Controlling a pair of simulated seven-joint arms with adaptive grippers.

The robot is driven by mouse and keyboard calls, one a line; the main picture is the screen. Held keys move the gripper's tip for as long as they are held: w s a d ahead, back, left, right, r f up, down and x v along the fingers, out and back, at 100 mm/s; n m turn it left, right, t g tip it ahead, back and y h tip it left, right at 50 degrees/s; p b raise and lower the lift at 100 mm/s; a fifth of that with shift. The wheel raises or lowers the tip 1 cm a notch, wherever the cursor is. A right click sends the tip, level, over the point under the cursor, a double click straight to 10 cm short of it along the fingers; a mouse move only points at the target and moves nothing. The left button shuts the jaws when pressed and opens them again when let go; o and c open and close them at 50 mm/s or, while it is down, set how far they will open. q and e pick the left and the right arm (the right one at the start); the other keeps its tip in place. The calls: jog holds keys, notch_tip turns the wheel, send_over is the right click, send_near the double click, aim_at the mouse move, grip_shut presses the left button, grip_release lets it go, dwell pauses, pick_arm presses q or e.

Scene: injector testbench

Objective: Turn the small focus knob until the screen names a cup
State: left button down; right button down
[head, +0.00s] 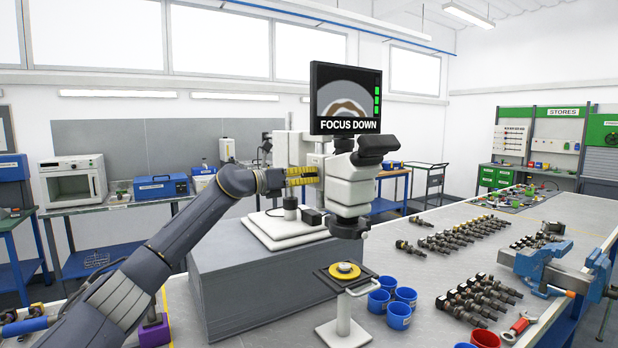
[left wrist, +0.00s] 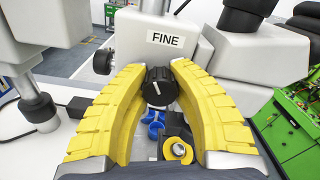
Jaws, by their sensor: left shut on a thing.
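The microscope-like instrument (head: 350,185) stands on a grey block, with a screen (head: 346,97) on top. The screen reads "FOCUS DOWN" under a grey and brown arched picture, with a green bar column at its right. My left gripper (head: 313,176) reaches the instrument's left side with yellow fingers. In the left wrist view the small black focus knob (left wrist: 159,88), with a white pointer line, sits between the fingertips under a "FINE" label (left wrist: 165,39). The fingers are shut on the knob from both sides. The knob is hidden in the head view. My right gripper is not seen.
Several blue cups (head: 399,315) and a stand with a yellow disc (head: 344,270) are in front of the instrument. Rows of injectors (head: 470,232), a blue vise (head: 540,262) and a red cup (head: 485,338) occupy the bench at right. Another dark knob (left wrist: 102,62) is left of the fingers.

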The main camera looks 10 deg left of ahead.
pick_arm(q)
jog(key=n, duration=0.5)
jog(key=shift+r, duration=0.1)
dwell(0.4)
jog(key=c, duration=1)
grip_release()
jog(key=v, duration=1.2)
dwell(0.8)
